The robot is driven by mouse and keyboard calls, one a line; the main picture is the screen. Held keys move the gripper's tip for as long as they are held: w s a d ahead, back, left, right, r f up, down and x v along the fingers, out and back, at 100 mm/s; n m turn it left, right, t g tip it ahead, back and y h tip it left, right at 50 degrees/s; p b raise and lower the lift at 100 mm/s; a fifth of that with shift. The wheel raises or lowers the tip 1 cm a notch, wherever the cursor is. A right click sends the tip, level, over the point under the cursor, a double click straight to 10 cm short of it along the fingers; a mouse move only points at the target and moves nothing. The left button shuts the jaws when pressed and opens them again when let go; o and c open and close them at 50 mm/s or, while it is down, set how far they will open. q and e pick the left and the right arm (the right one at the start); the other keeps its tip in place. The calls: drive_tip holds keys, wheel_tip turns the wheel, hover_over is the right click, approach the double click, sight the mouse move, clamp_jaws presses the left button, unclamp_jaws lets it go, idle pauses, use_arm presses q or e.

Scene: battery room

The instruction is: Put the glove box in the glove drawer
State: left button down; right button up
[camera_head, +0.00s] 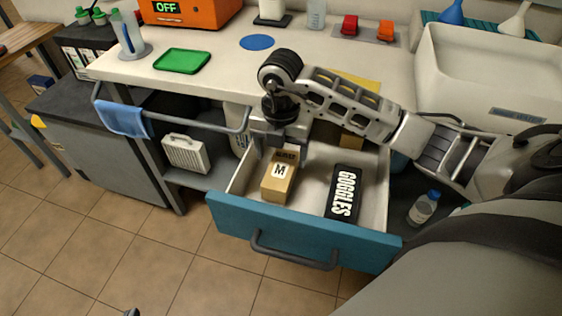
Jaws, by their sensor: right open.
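The glove box (279,178) is a tan carton marked "M". It sits in the left part of the open blue-fronted drawer (300,236), beside a black case marked "GOGGLES" (343,193). My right gripper (278,150) is open, just above and behind the carton's top. I cannot tell whether its fingers touch the carton. The forearm comes in from the right over the drawer and hides its back part. A small dark tip at the bottom left edge may be my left gripper (131,312); its jaws cannot be made out.
The white counter (215,77) above the drawer holds a green tray (182,61) and an orange device (190,12). A rail with a blue cloth (123,119) runs left of the drawer. A bottle (424,207) stands right of it. The floor in front is clear.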

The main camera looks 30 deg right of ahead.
sight(281, 168)
wheel_tip(281, 168, up, 8)
idle(0.7)
